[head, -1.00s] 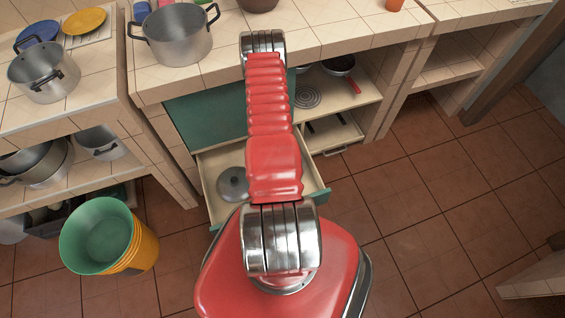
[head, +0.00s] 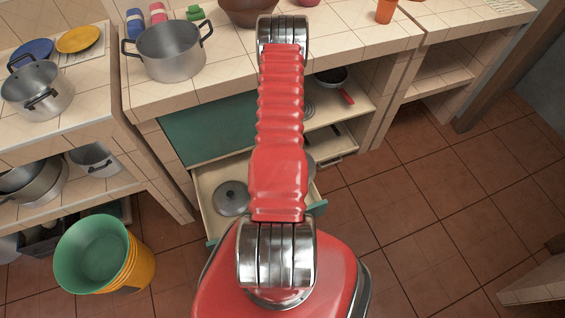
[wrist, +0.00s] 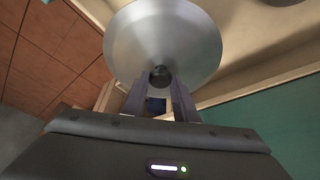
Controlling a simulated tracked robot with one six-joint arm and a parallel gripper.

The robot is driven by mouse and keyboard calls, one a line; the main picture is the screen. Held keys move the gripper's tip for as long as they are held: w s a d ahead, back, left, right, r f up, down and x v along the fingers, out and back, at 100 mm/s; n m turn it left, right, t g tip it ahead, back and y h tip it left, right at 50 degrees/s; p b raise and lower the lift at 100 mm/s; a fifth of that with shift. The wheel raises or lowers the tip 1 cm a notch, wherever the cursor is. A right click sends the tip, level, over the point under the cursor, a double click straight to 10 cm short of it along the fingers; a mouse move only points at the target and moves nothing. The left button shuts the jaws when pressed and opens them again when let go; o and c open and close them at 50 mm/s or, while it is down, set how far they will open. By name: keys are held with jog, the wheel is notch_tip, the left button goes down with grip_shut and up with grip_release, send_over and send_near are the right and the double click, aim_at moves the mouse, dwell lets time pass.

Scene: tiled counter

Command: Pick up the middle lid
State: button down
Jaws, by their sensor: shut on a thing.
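In the wrist view, a round grey metal lid (wrist: 165,35) with a dark knob fills the top middle. My gripper (wrist: 160,90) has its two fingers on either side of the knob and is shut on it. Another lid edge shows at the top right of the wrist view. In the head view, my arm hides the gripper. One grey lid (head: 231,198) lies in the open drawer (head: 206,190), left of my arm. Part of another grey lid (head: 310,166) shows just right of the arm; I cannot tell whether it is the held one.
The counter above holds a large steel pot (head: 170,52). A shelf with pans (head: 331,77) is right of the drawer. Stacked green and yellow buckets (head: 105,255) stand on the floor at the left.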

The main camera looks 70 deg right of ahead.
jog(key=s+d, duration=0.5)
jog(key=s, duration=0.5)
jog(key=shift+s+d, duration=0.3)
jog(key=shift+d, duration=0.1)
jog(key=shift+s, duration=0.1)
